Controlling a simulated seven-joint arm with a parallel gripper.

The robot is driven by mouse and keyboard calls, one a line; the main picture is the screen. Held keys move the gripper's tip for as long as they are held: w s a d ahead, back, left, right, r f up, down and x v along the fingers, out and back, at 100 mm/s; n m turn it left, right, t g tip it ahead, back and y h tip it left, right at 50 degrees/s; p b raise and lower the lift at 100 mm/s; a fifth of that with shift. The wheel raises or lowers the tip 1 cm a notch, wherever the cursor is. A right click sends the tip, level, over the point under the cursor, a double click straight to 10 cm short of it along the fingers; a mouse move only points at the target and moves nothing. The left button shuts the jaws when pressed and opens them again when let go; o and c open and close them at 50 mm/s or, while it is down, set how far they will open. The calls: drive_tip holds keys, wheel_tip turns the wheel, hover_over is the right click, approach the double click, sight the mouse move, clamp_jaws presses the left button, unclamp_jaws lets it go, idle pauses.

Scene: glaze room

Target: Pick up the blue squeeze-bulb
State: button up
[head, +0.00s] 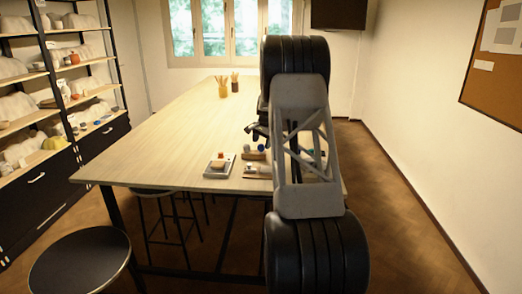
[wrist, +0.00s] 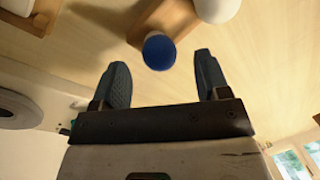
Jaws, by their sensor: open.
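A round blue thing (wrist: 158,52), which looks like the blue squeeze-bulb, shows end-on in the wrist view with a pale edge on its upper side. It is at the end of a wooden piece (wrist: 150,18); I cannot tell whether it rests on it. My gripper (wrist: 161,64) is open, with one dark finger on each side of the blue thing and a gap to both. In the head view a small blue spot (head: 261,148) shows on the table near its front edge. My arm hides part of that area, and the gripper is small and dark there.
The long pale table (head: 165,130) is mostly clear. A tray (head: 207,172) with small items stands left of the blue spot. In the wrist view a white rounded thing (wrist: 217,8) is close beyond the blue thing. Brush pots (head: 222,91) stand far back.

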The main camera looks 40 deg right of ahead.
sight(261, 150)
drive_tip(key=shift+w+f, duration=0.2)
drive_tip(key=shift+f, duration=1.15)
drive_tip(key=c, duration=0.7)
